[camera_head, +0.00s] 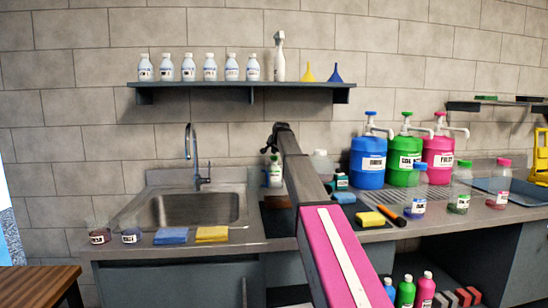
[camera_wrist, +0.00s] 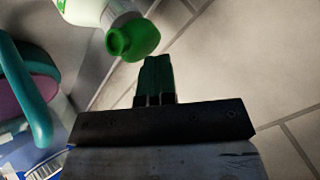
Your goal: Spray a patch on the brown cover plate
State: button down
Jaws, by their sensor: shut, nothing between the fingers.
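A brown plate (camera_head: 277,201) lies on the counter just right of the sink, partly hidden by my arm; it looks like the brown cover plate. My gripper (camera_wrist: 157,75) is shut and empty in the wrist view. In the head view the far end of my arm is above the counter near the wall, and its fingers are too small to make out. A white bottle with a green top (camera_wrist: 132,38) is close to the fingertips in the wrist view, with no clear contact. A green-topped bottle (camera_head: 275,174) stands behind the plate in the head view. A white spray bottle (camera_head: 279,58) stands on the shelf.
The sink (camera_head: 195,208) is left of the plate. Blue (camera_head: 367,164), green and pink pump containers stand at the back right. A yellow sponge (camera_head: 370,219) and an orange-handled tool (camera_head: 391,215) lie right of my arm. A teal and purple object (camera_wrist: 30,95) is left of my gripper.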

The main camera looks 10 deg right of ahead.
jog(key=shift+r, duration=3.05)
dwell(0.5)
